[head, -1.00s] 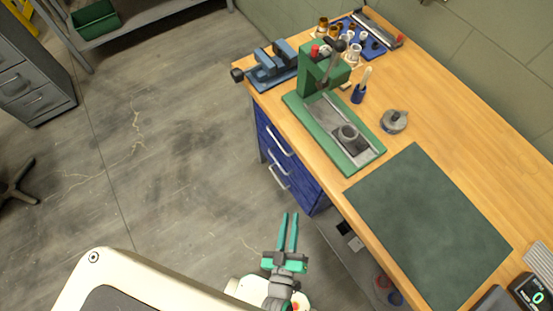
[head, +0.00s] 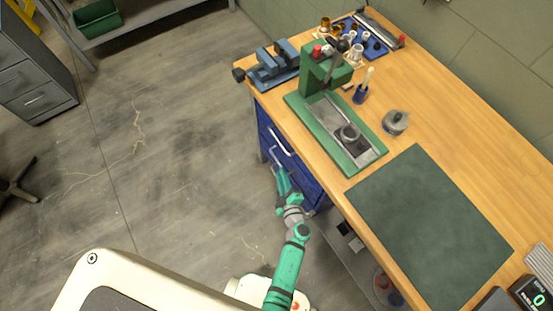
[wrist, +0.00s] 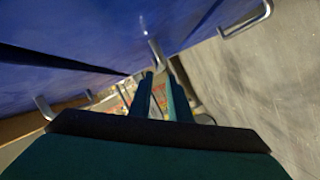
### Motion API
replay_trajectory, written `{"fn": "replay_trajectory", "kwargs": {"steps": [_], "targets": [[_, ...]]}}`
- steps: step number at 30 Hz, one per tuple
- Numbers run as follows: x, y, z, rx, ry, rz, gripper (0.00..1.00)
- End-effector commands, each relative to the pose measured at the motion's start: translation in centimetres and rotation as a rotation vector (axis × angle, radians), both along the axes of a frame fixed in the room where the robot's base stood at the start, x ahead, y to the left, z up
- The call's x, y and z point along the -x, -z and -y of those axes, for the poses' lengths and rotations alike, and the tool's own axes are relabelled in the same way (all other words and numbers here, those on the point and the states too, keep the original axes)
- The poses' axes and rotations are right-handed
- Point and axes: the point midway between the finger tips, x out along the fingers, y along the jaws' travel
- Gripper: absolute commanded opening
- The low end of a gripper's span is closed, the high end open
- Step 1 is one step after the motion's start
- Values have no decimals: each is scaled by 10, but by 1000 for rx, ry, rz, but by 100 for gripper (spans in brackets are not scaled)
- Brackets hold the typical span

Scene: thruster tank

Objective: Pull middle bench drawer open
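The blue drawer unit (head: 305,180) stands under the near left end of the bench, and its front faces left. A pale bar handle (head: 281,145) shows on an upper drawer. The lower fronts are partly hidden behind my gripper. My gripper (head: 279,173) is at the drawer fronts, level with a handle below the upper one. In the wrist view, the two teal fingers (wrist: 163,85) are apart with a gap between them. A metal handle (wrist: 156,52) reaches down to the fingertips. Whether the fingers touch it I cannot tell. The drawers look closed.
Another handle (wrist: 246,21) shows at the right of the wrist view. The wooden bench top (head: 440,110) overhangs the drawers and carries a green press (head: 325,70), a vise (head: 275,65) and a dark mat (head: 430,225). The floor (head: 180,170) left of the drawers is clear.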

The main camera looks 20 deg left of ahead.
Motion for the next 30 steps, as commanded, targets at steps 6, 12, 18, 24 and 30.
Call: {"fn": "replay_trajectory", "kwargs": {"steps": [6, 12, 18, 24, 30], "targets": [[-33, 6, -24, -1, -5, 3, 17], [-59, 14, -39, -1, -2, 1, 17], [-73, 18, -46, -1, 3, 1, 17], [-77, 19, -48, 0, 3, 2, 17], [-76, 19, -48, -1, 3, 1, 10]]}}
